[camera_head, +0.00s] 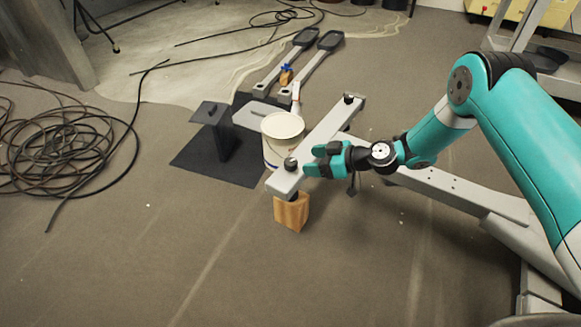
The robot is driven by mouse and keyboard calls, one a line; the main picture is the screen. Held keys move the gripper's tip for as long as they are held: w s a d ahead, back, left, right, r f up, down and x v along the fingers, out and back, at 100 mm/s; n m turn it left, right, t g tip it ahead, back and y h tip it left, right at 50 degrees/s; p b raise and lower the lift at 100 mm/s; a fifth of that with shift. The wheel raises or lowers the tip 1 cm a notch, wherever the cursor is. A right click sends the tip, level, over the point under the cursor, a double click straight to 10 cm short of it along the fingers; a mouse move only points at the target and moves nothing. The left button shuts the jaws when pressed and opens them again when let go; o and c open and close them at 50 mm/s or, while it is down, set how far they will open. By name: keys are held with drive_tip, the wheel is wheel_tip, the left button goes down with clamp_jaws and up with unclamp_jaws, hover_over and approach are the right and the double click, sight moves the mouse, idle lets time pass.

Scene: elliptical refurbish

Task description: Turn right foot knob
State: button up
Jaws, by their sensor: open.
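A light grey crossbar (322,136) runs diagonally in the middle of the head view, at the end of a long grey frame. A small dark knob (291,163) sits at its near end, and another dark knob (348,98) sits at its far end. The picture does not settle which is the right foot's. My teal gripper (309,160) is open and empty, just right of the near knob, with its fingers pointing left towards it. A small gap seems to show between fingertips and knob; contact is hard to judge.
A wooden block (292,212) stands under the crossbar's near end. A white bucket (283,126) stands just behind the bar. A dark mat (190,152), two pedal arms (290,58) and coiled black cable (65,150) lie beyond. The front-left floor is clear.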

sight(291, 161)
drive_tip(key=b+x, duration=0.2)
drive_tip(key=x, duration=0.4)
drive_tip(key=shift+w+a+f+b, duration=0.1)
drive_tip(key=shift+a+f+b, duration=0.1)
drive_tip(key=shift+f+b, duration=0.1)
drive_tip(key=shift+w+a, duration=0.2)
drive_tip(key=shift+a, duration=0.35)
drive_tip(key=c, duration=0.9)
